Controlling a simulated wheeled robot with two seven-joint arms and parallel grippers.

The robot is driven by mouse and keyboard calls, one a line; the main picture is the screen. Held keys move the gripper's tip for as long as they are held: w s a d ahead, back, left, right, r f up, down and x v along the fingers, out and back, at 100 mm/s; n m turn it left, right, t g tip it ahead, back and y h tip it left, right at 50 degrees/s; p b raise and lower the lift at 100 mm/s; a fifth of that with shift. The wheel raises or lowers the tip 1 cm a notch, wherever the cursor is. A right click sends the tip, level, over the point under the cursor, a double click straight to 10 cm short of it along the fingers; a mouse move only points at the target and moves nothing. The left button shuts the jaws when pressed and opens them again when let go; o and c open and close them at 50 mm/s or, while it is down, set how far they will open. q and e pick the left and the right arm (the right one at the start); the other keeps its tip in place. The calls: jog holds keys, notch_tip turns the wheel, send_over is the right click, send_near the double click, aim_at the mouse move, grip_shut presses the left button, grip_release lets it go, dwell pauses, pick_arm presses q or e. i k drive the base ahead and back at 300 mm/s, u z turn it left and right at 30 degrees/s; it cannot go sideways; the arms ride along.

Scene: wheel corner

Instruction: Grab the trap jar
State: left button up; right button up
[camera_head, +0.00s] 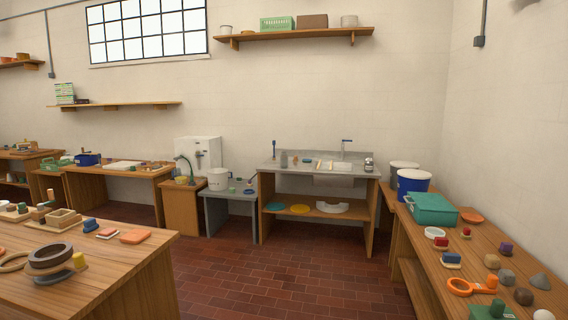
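I cannot tell for certain which thing is the trap jar. A small dark jar-like thing with a pale top (369,164) stands at the right end of the grey sink counter (275,166), against the back wall. A small grey cylinder (284,158) stands near the counter's left end. Both are far off and too small to make out well. Neither of my grippers is in view.
A wooden bench (125,285) with a wheel-like dark ring (50,255) stands at front left. Another bench (415,255) on the right holds a green box (431,208) and an orange-handled tool (460,287). The brick-patterned floor (290,280) between them is clear up to the sink.

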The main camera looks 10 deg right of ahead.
aim_at(283, 155)
jog(key=z, duration=0.85)
jog(key=i, duration=6.8)
jog(key=u, duration=0.6)
